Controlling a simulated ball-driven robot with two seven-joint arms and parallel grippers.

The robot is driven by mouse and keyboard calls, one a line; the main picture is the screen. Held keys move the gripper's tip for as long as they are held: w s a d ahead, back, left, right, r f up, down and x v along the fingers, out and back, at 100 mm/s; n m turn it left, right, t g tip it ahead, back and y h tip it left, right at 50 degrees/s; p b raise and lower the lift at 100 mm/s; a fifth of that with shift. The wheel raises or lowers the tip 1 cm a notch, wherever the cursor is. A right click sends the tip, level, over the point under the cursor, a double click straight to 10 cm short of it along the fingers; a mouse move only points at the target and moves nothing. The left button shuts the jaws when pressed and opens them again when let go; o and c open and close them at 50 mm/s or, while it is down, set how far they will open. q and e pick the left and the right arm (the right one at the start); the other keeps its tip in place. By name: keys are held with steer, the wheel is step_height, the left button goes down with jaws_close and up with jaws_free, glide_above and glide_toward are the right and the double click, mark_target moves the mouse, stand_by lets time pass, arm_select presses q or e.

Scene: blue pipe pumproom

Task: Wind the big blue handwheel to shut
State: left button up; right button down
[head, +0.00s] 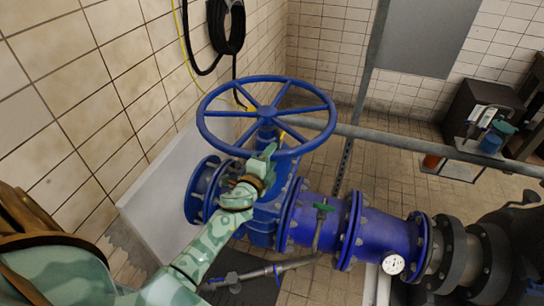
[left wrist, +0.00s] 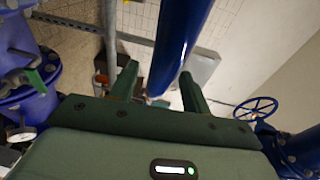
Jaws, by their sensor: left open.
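The big blue handwheel (head: 266,112) sits on top of the valve, with its rim and several spokes in plain view in the head view. My left gripper (head: 268,153) is at the near side of the wheel, by the rim. In the left wrist view a thick blue bar of the wheel (left wrist: 180,45) runs between the two green fingers of my left gripper (left wrist: 160,90). The fingers are apart, with gaps beside the bar. I cannot tell whether either finger touches it. My right gripper is in neither view.
The blue valve and pipe (head: 328,225) run right to a dark grey flanged section (head: 455,260). A small green-handled tap (head: 324,208) stands on the pipe. A tiled wall is close on the left. A grey rail (head: 400,140) crosses behind the wheel. A smaller blue handwheel (left wrist: 256,107) shows at right.

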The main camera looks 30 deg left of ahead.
arm_select(q)
steer(key=shift+w+a, duration=0.1)
steer(key=shift+w, duration=0.35)
